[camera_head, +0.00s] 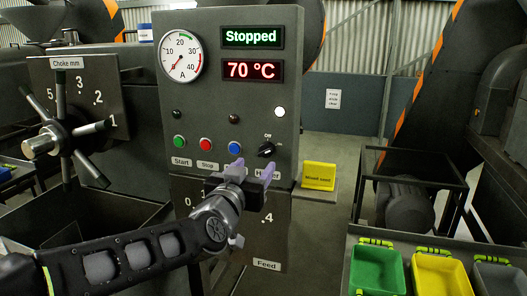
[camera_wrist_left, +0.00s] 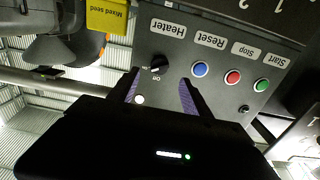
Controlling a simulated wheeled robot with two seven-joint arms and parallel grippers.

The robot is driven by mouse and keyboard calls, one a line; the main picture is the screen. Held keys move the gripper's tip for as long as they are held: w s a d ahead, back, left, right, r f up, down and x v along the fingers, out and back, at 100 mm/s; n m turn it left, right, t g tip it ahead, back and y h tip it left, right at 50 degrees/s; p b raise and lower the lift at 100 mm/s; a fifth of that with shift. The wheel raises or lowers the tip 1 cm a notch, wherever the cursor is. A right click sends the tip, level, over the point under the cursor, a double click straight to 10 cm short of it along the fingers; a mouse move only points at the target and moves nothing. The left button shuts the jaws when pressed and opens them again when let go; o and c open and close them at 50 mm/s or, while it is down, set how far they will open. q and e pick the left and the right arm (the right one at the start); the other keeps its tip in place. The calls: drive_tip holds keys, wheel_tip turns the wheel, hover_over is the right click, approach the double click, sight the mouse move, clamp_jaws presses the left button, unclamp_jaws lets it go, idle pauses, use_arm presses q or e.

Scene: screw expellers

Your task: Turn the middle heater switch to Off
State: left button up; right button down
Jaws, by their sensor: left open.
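The heater switch (camera_head: 267,149) is a black rotary knob on the dark control panel (camera_head: 222,100), with "Off" printed above it. Its grip looks turned away from Off, towards the mark on the right, though this is small. It shows upside down in the left wrist view (camera_wrist_left: 158,64). My left gripper (camera_head: 251,171) is open and empty, its two purple fingers just in front of and below the knob in the head view. In the left wrist view the fingers (camera_wrist_left: 160,80) point towards the knob, one on either side, with no visible contact. My right gripper is not in view.
Blue (camera_head: 234,147), red (camera_head: 205,144) and green (camera_head: 179,141) buttons sit left of the knob. A white lamp (camera_head: 280,112) is lit above it. Displays read Stopped (camera_head: 251,37) and 70 °C (camera_head: 252,71). A yellow sign (camera_head: 319,176) stands right. The spoked choke wheel (camera_head: 64,138) is left.

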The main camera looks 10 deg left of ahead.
sight(264, 154)
use_arm(q)
drive_tip(key=shift+r, duration=0.1)
drive_tip(key=w+p, duration=0.2)
drive_tip(key=w, duration=0.5)
drive_tip(key=shift+d, duration=0.15)
drive_tip(key=shift+w, duration=0.5)
clamp_jaws()
idle(0.3)
